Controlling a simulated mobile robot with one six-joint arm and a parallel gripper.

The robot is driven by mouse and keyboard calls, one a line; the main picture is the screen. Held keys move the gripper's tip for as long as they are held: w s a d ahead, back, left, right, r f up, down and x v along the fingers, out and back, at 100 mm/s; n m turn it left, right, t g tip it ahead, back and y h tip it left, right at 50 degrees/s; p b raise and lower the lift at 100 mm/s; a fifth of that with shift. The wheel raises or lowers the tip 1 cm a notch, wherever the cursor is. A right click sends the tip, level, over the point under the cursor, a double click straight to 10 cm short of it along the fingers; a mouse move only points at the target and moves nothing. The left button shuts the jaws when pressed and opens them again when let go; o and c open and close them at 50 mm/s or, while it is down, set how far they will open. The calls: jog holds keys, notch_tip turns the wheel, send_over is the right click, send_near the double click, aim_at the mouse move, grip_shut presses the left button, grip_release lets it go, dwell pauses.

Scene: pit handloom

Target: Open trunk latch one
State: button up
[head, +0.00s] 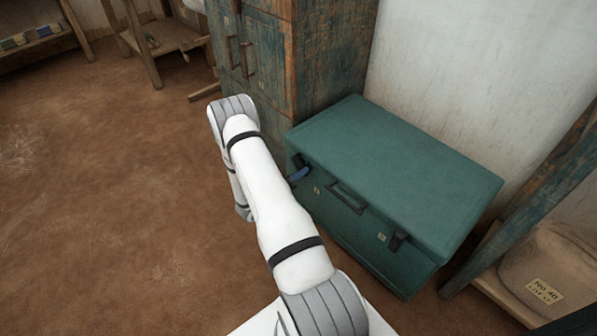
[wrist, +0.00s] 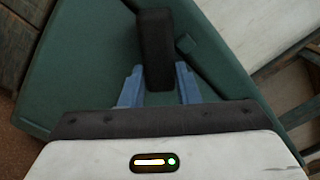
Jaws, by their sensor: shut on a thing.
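A green trunk (head: 400,170) stands on the floor with its lid closed. A dark latch (head: 298,160) is on the left part of its front, and another dark latch (head: 398,240) is on the right part. My gripper (head: 299,176) is at the left latch, mostly hidden behind my arm, with a blue finger showing. In the wrist view, the blue fingers of my gripper (wrist: 159,72) are on either side of the dark latch (wrist: 155,40), shut on it. The latch stands out from the green trunk (wrist: 95,50).
A black carry handle (head: 347,197) sits between the latches. A worn wooden cabinet (head: 330,55) stands behind the trunk at the left. A wooden frame (head: 535,200) and a labelled sack (head: 560,270) are at the right. The brown floor (head: 110,200) at the left is clear.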

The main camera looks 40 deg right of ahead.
jog(key=shift+n+p, duration=1.05)
jog(key=shift+n, duration=2.85)
jog(key=shift+f+n, duration=0.1)
jog(key=shift+n, duration=0.2)
jog(key=o, duration=1)
jog(key=shift+a, duration=0.1)
jog(key=a, duration=0.2)
jog(key=a+p, duration=0.1)
jog(key=a, duration=0.4)
jog(key=shift+s+a+p, duration=0.3)
jog(key=shift+p, duration=0.1)
